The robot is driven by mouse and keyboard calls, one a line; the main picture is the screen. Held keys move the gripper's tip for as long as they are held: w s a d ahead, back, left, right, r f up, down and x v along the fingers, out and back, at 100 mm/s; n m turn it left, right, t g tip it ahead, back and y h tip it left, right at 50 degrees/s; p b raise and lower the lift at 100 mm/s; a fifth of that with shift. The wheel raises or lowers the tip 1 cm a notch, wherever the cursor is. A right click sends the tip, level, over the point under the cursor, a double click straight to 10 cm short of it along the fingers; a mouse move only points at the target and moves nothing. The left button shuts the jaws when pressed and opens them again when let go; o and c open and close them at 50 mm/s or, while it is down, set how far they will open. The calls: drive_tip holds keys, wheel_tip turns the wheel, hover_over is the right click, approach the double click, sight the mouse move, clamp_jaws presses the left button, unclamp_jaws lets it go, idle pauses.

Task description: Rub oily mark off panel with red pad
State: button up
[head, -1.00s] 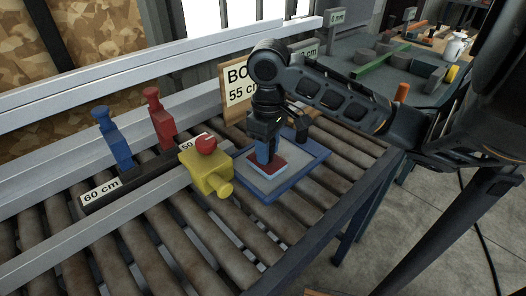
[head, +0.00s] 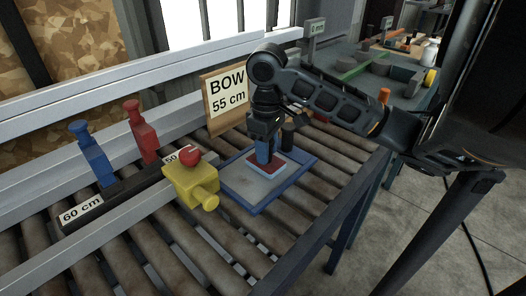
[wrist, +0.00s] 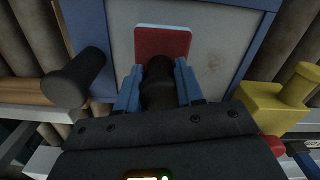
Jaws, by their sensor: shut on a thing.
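My gripper (head: 264,150) is shut on the red pad (head: 262,167), a flat red block with a pale blue edge. In the wrist view the pad (wrist: 162,43) sits at the tips of the blue fingers. The grey panel (head: 262,187) in a blue frame lies on the rollers, with the pad over its middle; I cannot tell whether they touch.
A yellow block with a red knob (head: 190,183) stands close to the panel's left side. A sign reading "BOW 55 cm" (head: 227,95) stands behind the panel. Bare rollers lie in front.

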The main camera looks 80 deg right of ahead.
drive_tip(key=shift+w+a+r+p, duration=0.1)
drive_tip(key=shift+w+a+p, duration=0.1)
drive_tip(key=shift+w+a, duration=0.4)
drive_tip(key=shift+w+a+r+p, duration=0.1)
drive_tip(key=shift+w+a+p, duration=0.15)
drive_tip(key=shift+a, duration=0.55)
drive_tip(key=shift+w+a+f+p, duration=0.15)
drive_tip(key=shift+w+a, duration=0.2)
drive_tip(key=shift+a, duration=0.2)
drive_tip(key=shift+w+a+r+p, duration=0.1)
drive_tip(key=shift+w+a+p, duration=0.15)
drive_tip(key=shift+a, duration=0.25)
drive_tip(key=shift+w+a+f+p, duration=0.1)
drive_tip(key=shift+w+a, duration=0.3)
drive_tip(key=shift+a, duration=0.15)
drive_tip(key=shift+s+d+f+b, duration=0.1)
drive_tip(key=shift+s+d+b, duration=0.1)
drive_tip(key=shift+s+d, duration=0.3)
drive_tip(key=shift+s+d+b, duration=0.25)
drive_tip(key=shift+d, duration=0.5)
drive_tip(key=shift+s+d+f+b, duration=0.1)
drive_tip(key=shift+s+d+b, duration=0.1)
drive_tip(key=shift+s+d, duration=0.3)
drive_tip(key=shift+s+d+r, duration=0.1)
drive_tip(key=shift+s+d, duration=0.25)
drive_tip(key=shift+d, duration=0.3)
drive_tip(key=shift+s+d+r, duration=0.1)
drive_tip(key=shift+s+d, duration=0.2)
drive_tip(key=shift+d, duration=0.3)
